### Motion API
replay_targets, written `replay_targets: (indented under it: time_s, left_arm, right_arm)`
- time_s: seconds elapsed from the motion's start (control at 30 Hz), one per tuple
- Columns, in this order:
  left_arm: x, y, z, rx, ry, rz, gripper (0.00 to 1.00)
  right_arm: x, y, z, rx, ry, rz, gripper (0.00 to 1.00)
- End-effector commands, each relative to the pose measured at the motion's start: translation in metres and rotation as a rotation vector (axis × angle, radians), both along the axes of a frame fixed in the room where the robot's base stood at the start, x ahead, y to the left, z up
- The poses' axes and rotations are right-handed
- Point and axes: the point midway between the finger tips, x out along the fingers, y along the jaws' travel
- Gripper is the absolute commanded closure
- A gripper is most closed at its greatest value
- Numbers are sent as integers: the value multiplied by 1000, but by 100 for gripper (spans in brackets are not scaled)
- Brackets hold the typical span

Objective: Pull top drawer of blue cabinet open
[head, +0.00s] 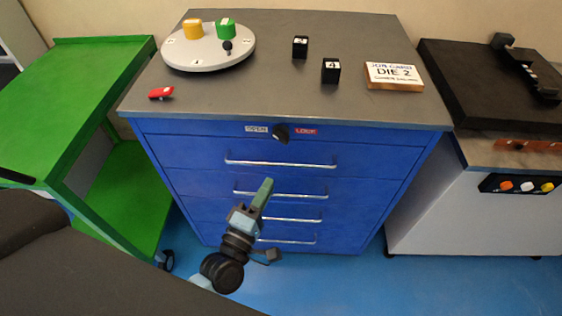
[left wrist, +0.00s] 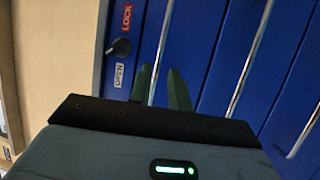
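The blue cabinet (head: 385,150) stands in the middle of the head view, with several drawers that look closed. The top drawer's silver handle (head: 300,164) is a horizontal bar, and it also shows in the left wrist view (left wrist: 165,30). My left gripper (head: 264,188) is in front of the drawers, its fingertips just below the top handle in the head view. In the left wrist view its two fingers (left wrist: 160,82) are apart, with the top handle seen in the gap. I cannot tell how far the handle is from the fingers. My right gripper is out of view.
A black knob (head: 280,134) sits between OPEN and LOCK labels above the top drawer. The cabinet top holds a grey turntable (head: 210,58), black blocks and a red piece (head: 161,92). A green cart (head: 100,75) stands left, a grey machine (head: 450,210) right.

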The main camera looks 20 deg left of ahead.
Motion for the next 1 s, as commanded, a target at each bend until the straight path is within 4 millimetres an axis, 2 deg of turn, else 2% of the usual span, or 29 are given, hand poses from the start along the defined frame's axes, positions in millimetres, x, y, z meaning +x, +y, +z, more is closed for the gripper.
replay_targets:
  time_s: [0.17,0.4,0.6,1.0]
  left_arm:
    - [13,-2,4,2,-2,1,81]
    - [48,-6,11,2,-3,1,81]
    - [69,-8,14,4,0,1,81]
    - [76,-9,14,4,2,0,81]
  right_arm:
    - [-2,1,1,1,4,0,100]
    - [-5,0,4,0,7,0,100]
    - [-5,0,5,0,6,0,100]
    - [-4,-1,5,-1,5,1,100]
